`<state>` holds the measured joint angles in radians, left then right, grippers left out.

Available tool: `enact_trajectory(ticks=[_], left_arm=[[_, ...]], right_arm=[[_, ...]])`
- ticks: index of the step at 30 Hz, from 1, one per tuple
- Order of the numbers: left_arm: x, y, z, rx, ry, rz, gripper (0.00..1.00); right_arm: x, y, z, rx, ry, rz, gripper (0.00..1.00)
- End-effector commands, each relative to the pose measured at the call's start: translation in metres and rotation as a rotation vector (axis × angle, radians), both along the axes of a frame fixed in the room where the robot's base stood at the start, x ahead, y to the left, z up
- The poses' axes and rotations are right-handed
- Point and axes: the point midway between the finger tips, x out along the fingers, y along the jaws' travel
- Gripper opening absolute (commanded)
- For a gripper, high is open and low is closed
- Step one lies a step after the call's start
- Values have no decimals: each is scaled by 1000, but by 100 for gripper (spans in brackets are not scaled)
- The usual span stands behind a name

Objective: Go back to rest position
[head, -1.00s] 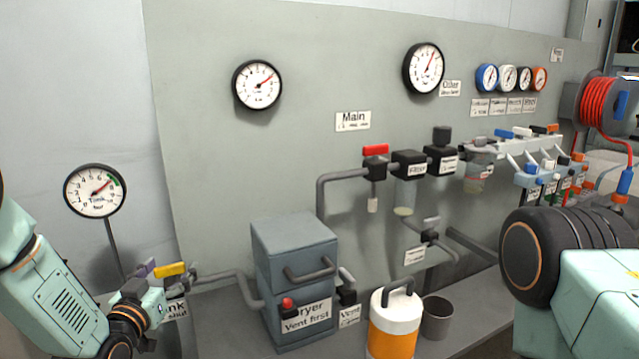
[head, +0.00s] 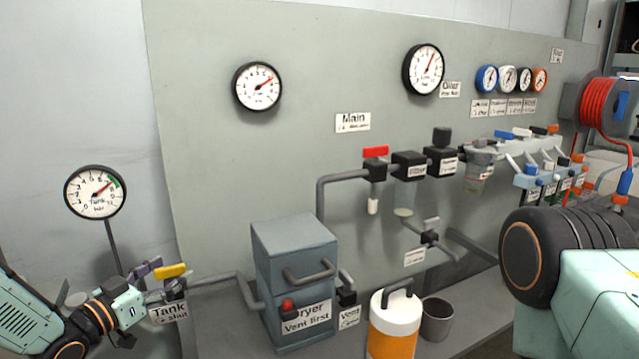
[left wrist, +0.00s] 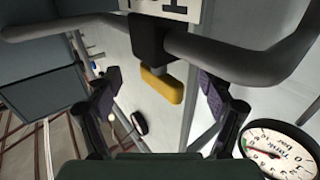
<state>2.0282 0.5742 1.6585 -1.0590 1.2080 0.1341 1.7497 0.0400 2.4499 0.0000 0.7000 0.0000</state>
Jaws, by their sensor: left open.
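My left gripper (head: 154,281) is at the lower left of the head view, just left of the tank valve. Its jaws are open with purple pads. The tank valve's yellow handle (head: 170,270) sits close to the fingertips. In the left wrist view the yellow handle (left wrist: 162,87) shows ahead between the two spread fingers, apart from both. My right gripper is not in view; only part of my right arm shows at the right edge.
The tank gauge (head: 95,191) stands above my left gripper. The grey dryer (head: 294,280) is right of the valve, with pipes between. An orange and white canister (head: 393,325) and a grey cup (head: 436,319) stand in front. A hose reel (head: 603,103) is at right.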

Motion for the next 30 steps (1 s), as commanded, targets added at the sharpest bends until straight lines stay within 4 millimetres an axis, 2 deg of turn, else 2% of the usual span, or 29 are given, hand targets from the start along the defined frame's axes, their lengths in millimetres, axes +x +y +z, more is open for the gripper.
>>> enact_trajectory(ticks=[6,19,30], left_arm=[[-14,7,1,-3,3,4,81],[-16,7,-1,-2,4,4,81],[-30,-6,-29,-13,77,0,81]], right_arm=[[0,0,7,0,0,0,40],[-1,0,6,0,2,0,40],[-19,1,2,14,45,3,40]])
